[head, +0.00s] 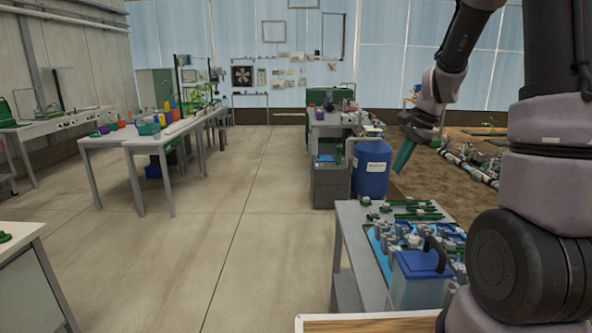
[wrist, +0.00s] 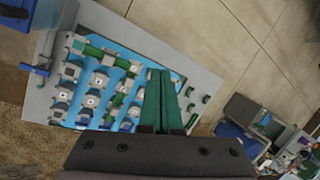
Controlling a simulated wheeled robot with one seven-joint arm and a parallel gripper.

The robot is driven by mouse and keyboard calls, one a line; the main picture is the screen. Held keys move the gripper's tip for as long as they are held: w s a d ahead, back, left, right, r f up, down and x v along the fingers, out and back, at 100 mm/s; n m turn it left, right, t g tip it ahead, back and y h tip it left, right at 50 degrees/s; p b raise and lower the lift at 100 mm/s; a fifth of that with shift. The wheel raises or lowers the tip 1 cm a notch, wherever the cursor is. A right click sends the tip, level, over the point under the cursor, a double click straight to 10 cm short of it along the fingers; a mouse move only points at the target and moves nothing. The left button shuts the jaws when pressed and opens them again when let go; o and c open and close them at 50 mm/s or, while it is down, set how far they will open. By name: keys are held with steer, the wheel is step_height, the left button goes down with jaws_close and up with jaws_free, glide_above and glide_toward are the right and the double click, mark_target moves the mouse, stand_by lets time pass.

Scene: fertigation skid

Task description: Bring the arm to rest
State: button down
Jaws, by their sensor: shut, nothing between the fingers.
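My gripper (head: 404,158) is at the upper right of the head view, at the end of my raised arm, with its green fingers pointing down and to the left. In the wrist view my gripper (wrist: 162,75) has its two green fingers side by side, shut and empty. It is in the air above the skid table (head: 345,222), whose bare edge also shows in the wrist view (wrist: 38,100). The fingers cover part of the table's blue panel (wrist: 150,55) of fittings. I see no contact between the fingers and the fittings.
A blue-lidded container (head: 418,280) with a dark handle stands at the skid table's near end. A blue drum (head: 371,168) and a grey cabinet (head: 328,187) stand behind it. Long tables (head: 150,140) with colored containers stand at the left. The floor (head: 235,220) between is clear.

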steer(key=s+a+r+n+t, duration=0.2)
steer(key=s+r+n, duration=0.2)
steer(key=s+r, duration=0.5)
steer(key=s+a+r+n+t+h, duration=0.1)
steer(key=s+a+r+n+t, duration=0.1)
steer(key=s+r+n, duration=0.3)
steer(key=s+r, duration=0.4)
steer(key=s, duration=0.4)
steer(key=shift+t, duration=0.4)
steer(key=shift+w, duration=0.15)
